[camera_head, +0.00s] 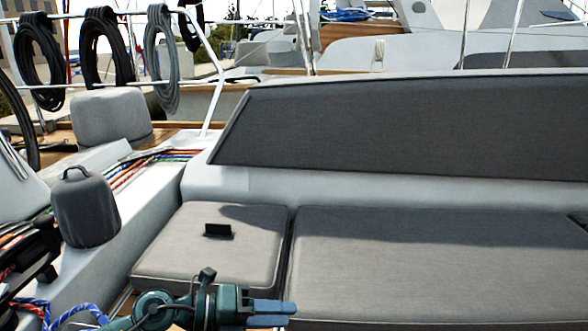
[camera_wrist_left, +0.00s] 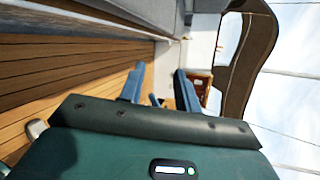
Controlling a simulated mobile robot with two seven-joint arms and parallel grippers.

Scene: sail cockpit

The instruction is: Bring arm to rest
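My left gripper (camera_head: 286,313) is at the bottom of the head view, a dark green body with blue fingers pointing right. It is in front of the seat cushions. In the left wrist view its two blue fingers (camera_wrist_left: 159,84) stand apart with nothing held between them. My right gripper is in neither view.
A small grey seat cushion (camera_head: 180,260) with a small black object (camera_head: 218,231) on it lies beside a long cushion (camera_head: 430,265). A grey backrest (camera_head: 400,125) rises behind. A covered winch (camera_head: 85,210) and coloured ropes are at left. Wooden decking (camera_wrist_left: 60,80) shows in the wrist view.

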